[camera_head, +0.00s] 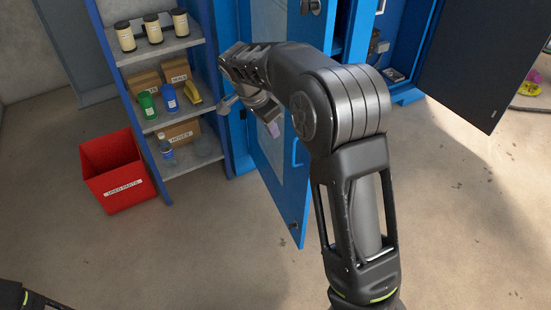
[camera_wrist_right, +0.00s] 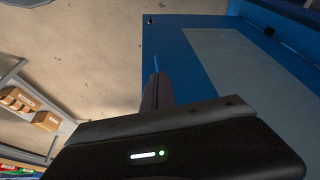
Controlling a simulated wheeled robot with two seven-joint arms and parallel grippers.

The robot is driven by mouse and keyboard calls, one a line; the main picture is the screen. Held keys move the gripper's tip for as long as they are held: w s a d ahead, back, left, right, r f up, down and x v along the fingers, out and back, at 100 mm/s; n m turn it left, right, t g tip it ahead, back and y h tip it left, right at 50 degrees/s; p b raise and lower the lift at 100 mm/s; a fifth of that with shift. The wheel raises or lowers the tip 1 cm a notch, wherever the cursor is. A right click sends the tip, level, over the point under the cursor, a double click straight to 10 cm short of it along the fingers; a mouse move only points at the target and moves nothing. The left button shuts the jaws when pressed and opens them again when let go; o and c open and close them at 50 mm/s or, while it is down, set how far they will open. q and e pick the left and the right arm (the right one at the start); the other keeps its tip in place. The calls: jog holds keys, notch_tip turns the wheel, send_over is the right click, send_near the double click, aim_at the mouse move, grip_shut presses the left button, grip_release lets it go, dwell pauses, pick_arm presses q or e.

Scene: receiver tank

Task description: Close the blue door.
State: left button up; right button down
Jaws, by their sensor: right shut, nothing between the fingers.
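The blue door (camera_head: 294,215) with a pale glass pane (camera_head: 267,155) stands swung out from the blue cabinet, partly open, with its free edge toward me. A handle (camera_head: 296,150) is on that edge. My right arm crosses in front and hides its upper part. My right gripper (camera_head: 271,126) points down by the pane, shut and empty; I cannot tell whether it touches the door. In the right wrist view, the closed fingers (camera_wrist_right: 156,80) overlap the door's blue frame (camera_wrist_right: 175,50). My left gripper is out of view.
A shelf unit (camera_head: 165,50) with jars, bottles and boxes stands left of the door. A red bin (camera_head: 113,170) is on the floor beside it. Another cabinet's dark door panel (camera_head: 480,60) stands open at right. The floor in front is clear.

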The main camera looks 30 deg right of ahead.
jog(key=s+m, duration=0.1)
jog(key=s+m+g, duration=0.1)
jog(key=shift+s+d+m, duration=0.2)
jog(key=shift+d+m, duration=0.05)
jog(key=shift+m, duration=0.05)
jog(key=s+d+f+p, duration=0.1)
jog(key=d+f, duration=0.6)
jog(key=f, duration=0.2)
jog(key=shift+d+f+p, duration=0.15)
jog(key=shift+d+p, duration=0.15)
jog(key=shift+d, duration=0.05)
jog(key=shift+d, duration=0.1)
